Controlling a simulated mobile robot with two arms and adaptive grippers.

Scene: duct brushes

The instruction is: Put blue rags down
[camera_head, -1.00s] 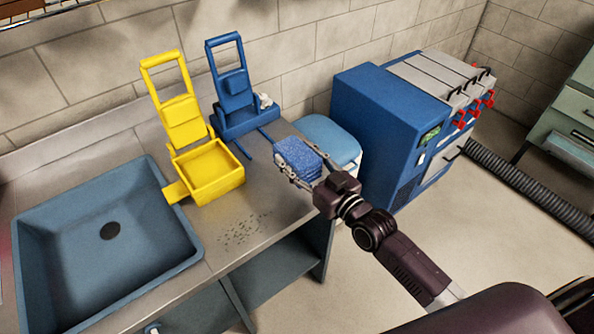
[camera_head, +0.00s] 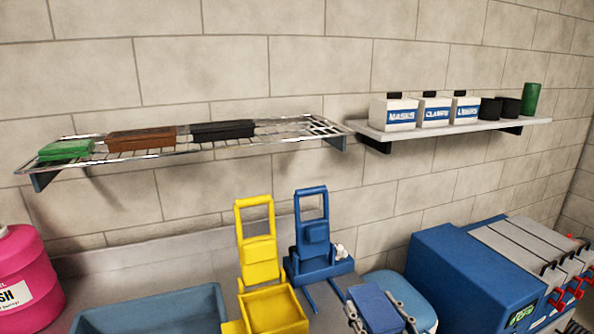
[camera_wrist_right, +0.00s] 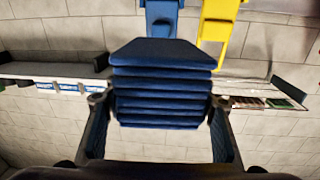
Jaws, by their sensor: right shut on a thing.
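A folded stack of blue rags (camera_head: 374,304) is at the bottom of the head view, in front of a blue bin lid. My right gripper (camera_wrist_right: 160,102) is shut on the rags, with one finger on each side. The rags (camera_wrist_right: 160,82) fill the middle of the right wrist view, their layers showing as several dark blue bands. A wire rack (camera_head: 290,133) on the wall carries a green stack (camera_head: 66,150), a brown stack (camera_head: 142,138) and a black stack (camera_head: 223,130). My left gripper is not in view.
The wire rack's right end is bare. A solid shelf (camera_head: 450,128) right of it holds white containers (camera_head: 434,112), black cups and a green cup (camera_head: 531,98). Yellow (camera_head: 256,250) and blue (camera_head: 313,250) wringers stand below the rack. A pink jug (camera_head: 20,270) is at left.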

